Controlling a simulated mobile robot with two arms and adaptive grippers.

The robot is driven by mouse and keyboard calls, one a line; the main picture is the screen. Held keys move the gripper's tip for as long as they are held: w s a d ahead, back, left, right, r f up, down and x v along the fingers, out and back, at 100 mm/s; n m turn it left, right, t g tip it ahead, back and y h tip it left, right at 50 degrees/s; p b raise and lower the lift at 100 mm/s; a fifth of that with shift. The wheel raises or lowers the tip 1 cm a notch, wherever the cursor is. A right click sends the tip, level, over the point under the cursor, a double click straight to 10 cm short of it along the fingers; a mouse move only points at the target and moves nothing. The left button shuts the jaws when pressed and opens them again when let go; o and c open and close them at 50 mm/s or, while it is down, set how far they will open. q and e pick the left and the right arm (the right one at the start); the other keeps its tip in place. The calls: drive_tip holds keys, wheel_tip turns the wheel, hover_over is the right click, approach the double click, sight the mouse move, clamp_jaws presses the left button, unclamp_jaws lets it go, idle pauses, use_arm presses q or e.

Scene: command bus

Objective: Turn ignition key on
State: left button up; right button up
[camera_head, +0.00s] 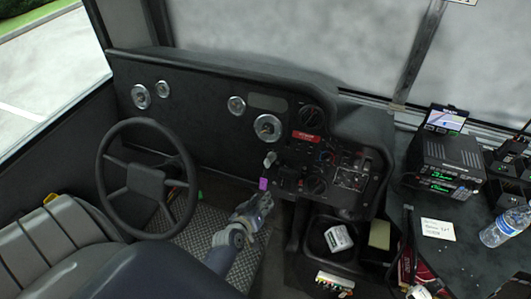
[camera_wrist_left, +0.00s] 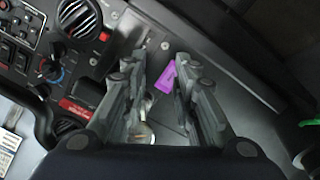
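A purple key tag (camera_head: 263,183) hangs at the dashboard's lower edge, below a light grey knob-like part (camera_head: 270,159), left of the switch panel. The ignition key itself is too small to make out. My left gripper (camera_head: 266,201) is just below the tag in the head view. In the left wrist view, the fingers of my left gripper (camera_wrist_left: 160,66) are spread apart, with the purple tag (camera_wrist_left: 166,77) showing between them, nearer the right finger. I cannot tell whether a finger touches it. My right gripper is not in view.
The steering wheel (camera_head: 147,187) stands left of my left gripper. The switch panel (camera_head: 335,165) is to the right. Below it, a bin holds a white box (camera_head: 338,238).

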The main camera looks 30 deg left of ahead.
use_arm(q)
drive_tip(key=n+t+y, duration=0.1)
approach(266, 160)
wheel_tip(266, 160, down, 2)
drive_tip(key=s, duration=0.1)
drive_tip(key=shift+n+t, duration=0.3)
drive_tip(key=x, duration=0.1)
drive_tip(key=b+x, duration=0.2)
drive_tip(key=x, duration=0.1)
drive_tip(key=shift+w+d+r, duration=0.1)
drive_tip(key=shift+w+r, duration=0.1)
drive_tip(key=shift+r, duration=0.05)
drive_tip(key=b+x, duration=0.2)
drive_tip(key=x, duration=0.3)
drive_tip(key=shift+b, duration=0.4)
drive_tip(key=shift+w+a, duration=0.25)
drive_tip(key=shift+w, duration=0.35)
clamp_jaws()
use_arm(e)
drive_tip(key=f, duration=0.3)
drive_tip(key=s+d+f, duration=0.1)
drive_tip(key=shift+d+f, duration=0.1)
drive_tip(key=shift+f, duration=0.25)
